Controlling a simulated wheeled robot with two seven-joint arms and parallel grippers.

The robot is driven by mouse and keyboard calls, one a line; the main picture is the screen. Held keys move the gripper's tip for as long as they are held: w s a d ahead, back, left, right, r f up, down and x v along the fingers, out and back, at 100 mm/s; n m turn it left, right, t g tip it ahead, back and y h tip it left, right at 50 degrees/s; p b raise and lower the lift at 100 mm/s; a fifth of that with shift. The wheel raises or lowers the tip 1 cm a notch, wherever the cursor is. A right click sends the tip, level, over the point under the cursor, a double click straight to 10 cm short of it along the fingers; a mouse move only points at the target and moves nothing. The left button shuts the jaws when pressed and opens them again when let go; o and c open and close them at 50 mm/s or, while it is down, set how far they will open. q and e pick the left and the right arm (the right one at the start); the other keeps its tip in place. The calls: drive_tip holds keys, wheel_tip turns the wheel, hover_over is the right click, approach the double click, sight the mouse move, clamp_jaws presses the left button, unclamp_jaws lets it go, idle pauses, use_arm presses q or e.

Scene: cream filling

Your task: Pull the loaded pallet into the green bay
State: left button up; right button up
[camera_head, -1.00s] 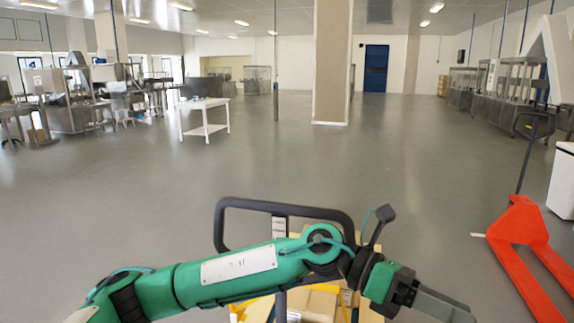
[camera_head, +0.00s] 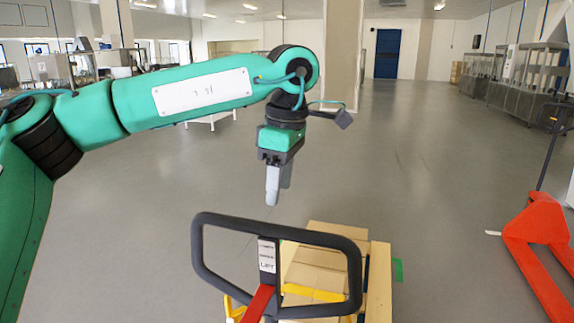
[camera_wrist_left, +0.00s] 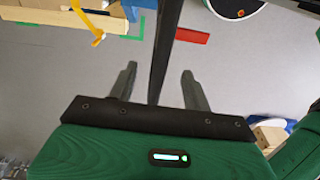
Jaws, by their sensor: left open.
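My left gripper (camera_head: 277,195) is open and points down in the head view, above the black loop handle (camera_head: 199,265) of a pallet jack. In the left wrist view my left gripper (camera_wrist_left: 158,72) has its two fingers apart, with a dark bar (camera_wrist_left: 165,40), likely the handle, seen between them; contact cannot be told. The loaded pallet (camera_head: 379,285) stands beyond the handle, carrying cardboard boxes (camera_head: 325,257). A green mark (camera_head: 398,270) shows on the floor at its right; a green corner line also shows in the wrist view (camera_wrist_left: 122,37). My right gripper is not in view.
An orange-red pallet jack (camera_head: 537,225) stands at the right. A wide pillar (camera_head: 343,50) and a blue door (camera_head: 387,53) are far back. Steel equipment (camera_head: 515,80) lines the right wall. The grey floor between is mostly clear.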

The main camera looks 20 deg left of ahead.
sight(269, 240)
use_arm(q)
drive_tip(key=shift+w+a+r, duration=0.15)
drive_tip(key=shift+a+r, duration=0.1)
drive_tip(key=shift+a, duration=0.05)
drive_tip(key=shift+s, duration=0.3)
drive_tip(key=f, duration=0.2)
drive_tip(key=f+p, duration=0.1)
drive_tip(key=shift+s+a+f, duration=0.3)
drive_tip(key=shift+s+f, duration=0.1)
drive_tip(key=f, duration=0.3)
drive_tip(key=shift+w+a+f+p, duration=0.2)
drive_tip(key=shift+w+f+p, duration=0.1)
drive_tip(key=shift+f+p, duration=0.1)
drive_tip(key=f, duration=0.3)
drive_tip(key=f+p, duration=0.1)
drive_tip(key=shift+s+a+f, duration=0.15)
drive_tip(key=shift+a+f, duration=0.1)
drive_tip(key=shift+f, duration=0.45)
drive_tip(key=c, duration=1.1)
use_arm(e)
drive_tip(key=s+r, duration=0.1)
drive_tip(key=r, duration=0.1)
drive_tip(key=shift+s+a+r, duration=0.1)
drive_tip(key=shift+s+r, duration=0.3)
